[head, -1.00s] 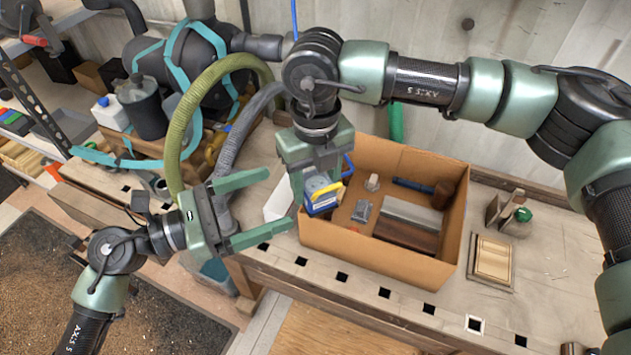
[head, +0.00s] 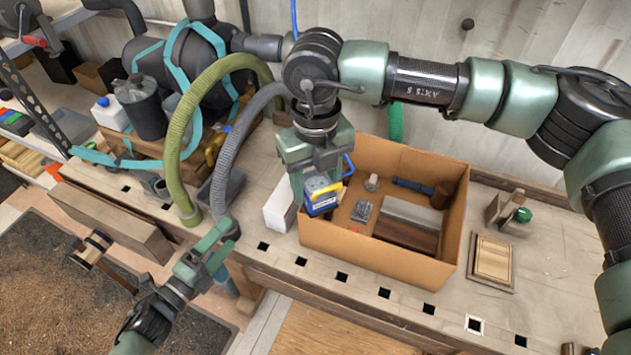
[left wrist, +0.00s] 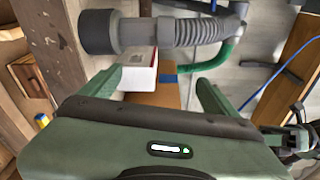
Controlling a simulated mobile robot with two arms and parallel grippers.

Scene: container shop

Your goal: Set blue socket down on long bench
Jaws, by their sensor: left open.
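A blue piece with a yellow top (head: 322,197) sits at the left inner side of the cardboard box, and I take it for the blue socket. My right gripper (head: 318,180) points down right over it. Its fingertips are partly hidden, so I cannot tell whether it grips the piece. My left gripper (head: 218,250) is open and empty, low at the front edge of the long bench (head: 370,282). In the left wrist view its fingers (left wrist: 158,88) are spread apart, with nothing held.
The cardboard box (head: 375,262) holds several tools and blocks. A white box (head: 281,207) stands to its left. Green (head: 180,140) and grey (head: 228,165) hoses hang behind my left gripper.

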